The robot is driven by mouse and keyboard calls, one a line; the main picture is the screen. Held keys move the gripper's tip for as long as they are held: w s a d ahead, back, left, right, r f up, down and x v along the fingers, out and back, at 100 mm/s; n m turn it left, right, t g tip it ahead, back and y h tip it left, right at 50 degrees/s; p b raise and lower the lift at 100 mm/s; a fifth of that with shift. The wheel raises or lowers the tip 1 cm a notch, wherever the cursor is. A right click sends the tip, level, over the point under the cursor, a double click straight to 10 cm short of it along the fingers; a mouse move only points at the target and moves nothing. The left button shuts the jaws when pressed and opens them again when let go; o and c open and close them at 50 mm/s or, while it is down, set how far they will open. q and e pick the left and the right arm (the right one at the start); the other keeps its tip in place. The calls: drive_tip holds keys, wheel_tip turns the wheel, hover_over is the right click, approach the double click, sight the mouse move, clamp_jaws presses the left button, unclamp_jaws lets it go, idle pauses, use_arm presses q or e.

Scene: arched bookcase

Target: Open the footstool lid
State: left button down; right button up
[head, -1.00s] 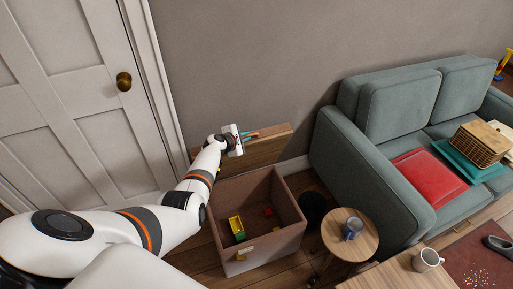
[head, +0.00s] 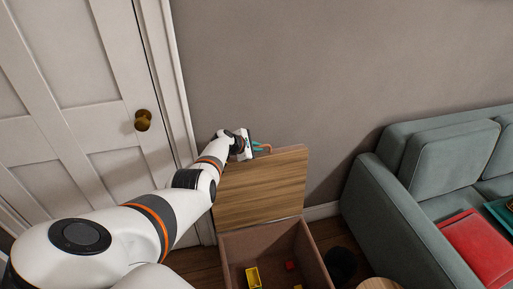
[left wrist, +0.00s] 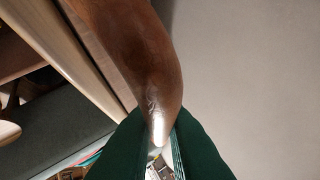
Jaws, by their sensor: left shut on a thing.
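The footstool (head: 253,244) is an open brown box at the bottom of the head view. Its lid (head: 262,188) stands raised steeply at the box's back edge, with its wooden underside facing me. My left gripper (head: 262,147) is at the lid's upper edge. In the left wrist view its green fingers (left wrist: 158,150) are shut on brown leather-like material (left wrist: 135,50) of the lid. The lid's outer face is hidden in the head view. My right gripper is not in view.
Inside the box lie a yellow toy (head: 252,276) and a red block (head: 290,266). A white door (head: 85,110) is on the left. A grey wall (head: 300,70) is behind the lid.

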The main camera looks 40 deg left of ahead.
use_arm(q)
drive_tip(key=shift+w+a+f, duration=0.1)
drive_tip(key=shift+w+a, duration=0.05)
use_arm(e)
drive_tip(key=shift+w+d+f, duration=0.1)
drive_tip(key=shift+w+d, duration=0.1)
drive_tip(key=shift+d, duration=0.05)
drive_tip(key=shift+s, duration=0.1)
use_arm(q)
drive_tip(key=c, duration=1.5)
unclamp_jaws()
drive_tip(key=shift+s+r+p, duration=0.3)
drive_tip(key=shift+r+p, duration=0.1)
drive_tip(key=shift+p, duration=0.15)
drive_tip(key=p+v, duration=0.5)
drive_tip(key=shift+s+r, duration=0.1)
drive_tip(key=shift+r, duration=0.1)
drive_tip(key=p+v, duration=0.1)
drive_tip(key=v, duration=0.4)
drive_tip(key=shift+s+r, duration=0.1)
drive_tip(key=shift+s, duration=0.3)
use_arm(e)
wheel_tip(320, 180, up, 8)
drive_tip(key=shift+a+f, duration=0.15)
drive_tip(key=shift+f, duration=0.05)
